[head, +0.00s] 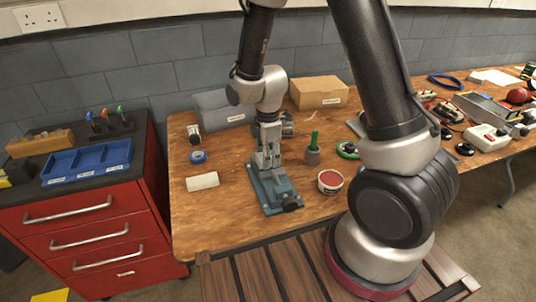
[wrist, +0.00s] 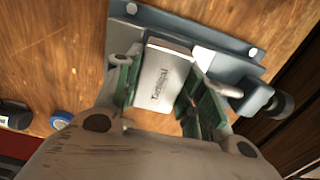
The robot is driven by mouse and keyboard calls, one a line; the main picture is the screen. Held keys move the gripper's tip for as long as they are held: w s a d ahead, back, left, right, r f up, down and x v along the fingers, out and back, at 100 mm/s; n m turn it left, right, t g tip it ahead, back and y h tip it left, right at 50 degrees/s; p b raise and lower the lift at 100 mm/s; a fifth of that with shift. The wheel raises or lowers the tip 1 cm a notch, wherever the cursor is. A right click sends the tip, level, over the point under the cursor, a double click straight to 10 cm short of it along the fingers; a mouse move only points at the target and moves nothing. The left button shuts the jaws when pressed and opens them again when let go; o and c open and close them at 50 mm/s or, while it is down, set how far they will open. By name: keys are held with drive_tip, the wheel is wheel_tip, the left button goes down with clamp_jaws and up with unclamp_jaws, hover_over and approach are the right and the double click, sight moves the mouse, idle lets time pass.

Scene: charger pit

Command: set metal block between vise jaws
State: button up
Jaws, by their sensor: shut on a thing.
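The metal block (wrist: 163,76) is a pale, flat-faced piece with printed lettering, seen between my fingers in the wrist view. My gripper (wrist: 160,98) has green-padded fingers on either side of it and is shut on it. The blue-grey vise (head: 276,193) stands on the wooden bench, with my gripper (head: 268,165) directly over its far part. In the wrist view, the vise (wrist: 188,34) lies beyond and to the right of the block, with its dark screw knob at the right. The block overlaps the vise in view; I cannot tell how deep it sits between the jaws.
On the bench (head: 225,225), a white piece (head: 202,181) and a blue roll (head: 198,156) lie left of the vise. A red-topped tub (head: 330,182) and a green-handled tool holder (head: 313,154) stand to its right. A grey case (head: 222,110) and cardboard box (head: 319,93) are behind.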

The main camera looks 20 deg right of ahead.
drive_tip(key=shift+f, duration=0.25)
drive_tip(key=o, duration=1.3)
wheel_tip(320, 180, up, 12)
